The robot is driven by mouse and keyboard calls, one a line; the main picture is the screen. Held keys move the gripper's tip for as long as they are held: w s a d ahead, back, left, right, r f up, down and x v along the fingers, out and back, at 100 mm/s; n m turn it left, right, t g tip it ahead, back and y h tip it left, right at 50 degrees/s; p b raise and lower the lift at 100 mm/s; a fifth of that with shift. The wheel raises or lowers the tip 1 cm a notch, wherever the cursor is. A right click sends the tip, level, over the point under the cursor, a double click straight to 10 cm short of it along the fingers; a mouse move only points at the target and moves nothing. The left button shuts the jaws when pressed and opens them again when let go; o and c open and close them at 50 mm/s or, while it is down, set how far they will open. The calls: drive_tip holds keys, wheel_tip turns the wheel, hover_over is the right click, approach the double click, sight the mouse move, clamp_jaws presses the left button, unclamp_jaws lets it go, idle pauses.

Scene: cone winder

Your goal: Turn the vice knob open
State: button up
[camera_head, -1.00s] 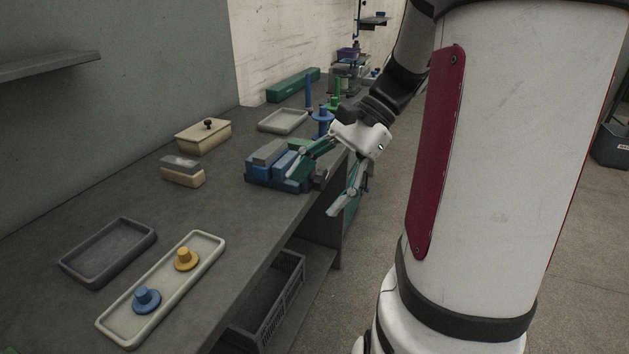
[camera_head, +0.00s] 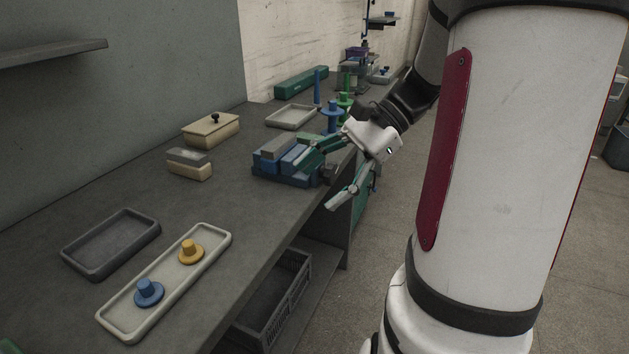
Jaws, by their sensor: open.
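The blue vice (camera_head: 272,168) stands near the right edge of the workbench, with a grey block between its jaws. Its dark knob (camera_head: 327,174) shows at the vice's right end, by the bench edge, and is partly hard to make out. My gripper (camera_head: 316,184) is open, its fingers spread wide around the knob end. One finger lies over the right part of the vice and the other is out past the bench edge. I cannot tell whether either finger touches the vice or the knob.
A cream lidded box (camera_head: 210,132) and a small two-tone block (camera_head: 189,166) stand left of the vice. A pale tray (camera_head: 213,234) holds a yellow and a blue knobbed piece. A dark tray (camera_head: 111,243) is empty. Blue and green posts (camera_head: 332,112) stand behind the vice.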

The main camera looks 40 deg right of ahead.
drive_tip(key=w+d+f+m+t+y+b, duration=0.1)
drive_tip(key=w+d+f+m+t+b, duration=0.2)
drive_tip(key=d+f+m+t+b, duration=0.55)
drive_tip(key=m+t+h+b, duration=0.3)
drive_tip(key=t, duration=0.1)
approach(335, 173)
drive_tip(key=b+x, duration=0.3)
drive_tip(key=x, duration=0.7)
drive_tip(key=shift+a+r, duration=0.1)
drive_tip(key=shift+a, duration=0.1)
drive_tip(key=c, duration=1.2)
